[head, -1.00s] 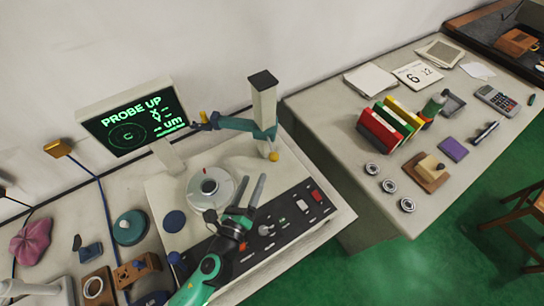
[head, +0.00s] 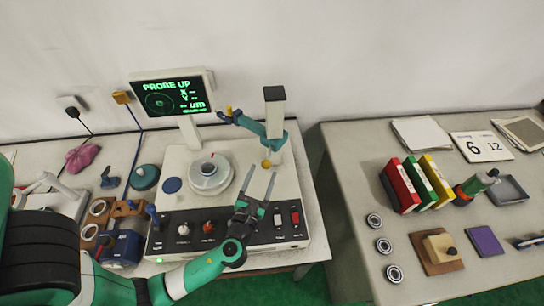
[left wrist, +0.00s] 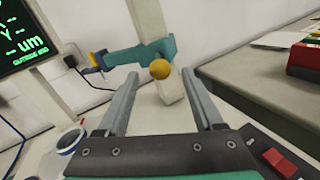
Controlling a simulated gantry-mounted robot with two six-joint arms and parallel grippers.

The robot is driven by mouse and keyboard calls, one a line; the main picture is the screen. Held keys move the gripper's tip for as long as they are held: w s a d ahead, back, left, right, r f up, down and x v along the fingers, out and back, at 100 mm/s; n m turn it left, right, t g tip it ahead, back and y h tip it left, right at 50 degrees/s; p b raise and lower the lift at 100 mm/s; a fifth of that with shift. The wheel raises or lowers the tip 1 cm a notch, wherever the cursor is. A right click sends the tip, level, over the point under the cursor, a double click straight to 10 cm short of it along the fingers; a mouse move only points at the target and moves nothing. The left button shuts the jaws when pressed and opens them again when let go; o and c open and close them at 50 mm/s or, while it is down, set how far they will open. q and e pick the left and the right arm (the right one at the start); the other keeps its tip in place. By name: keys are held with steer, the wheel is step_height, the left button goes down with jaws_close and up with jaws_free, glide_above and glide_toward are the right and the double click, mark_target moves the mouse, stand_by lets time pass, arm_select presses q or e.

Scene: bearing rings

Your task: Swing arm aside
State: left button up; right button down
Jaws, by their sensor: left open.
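The measuring instrument (head: 172,228) has a teal swing arm (head: 248,124) on a pale column (head: 274,103). The swing arm reaches left from the column, with a blue and yellow probe end (head: 227,115) above and behind the round turntable (head: 225,186). A yellow ball knob (head: 266,164) sits low at the column side of the arm. My left gripper (head: 262,173) is open and empty, its fingers pointing toward the knob. In the left wrist view the knob (left wrist: 160,69) appears between and beyond the fingers, apart from them. My right gripper is out of view.
The screen (head: 170,97) reads PROBE UP. A switch panel (head: 185,231) lies below my gripper. Fixtures and a pink cloth (head: 82,158) are at left. A gap separates the right table, with binders (head: 418,183) and bearing rings (head: 384,246).

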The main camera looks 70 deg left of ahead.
mark_target(268, 160)
arm_select(q)
steer(key=x, duration=0.8)
jaws_close()
stand_by(1.1)
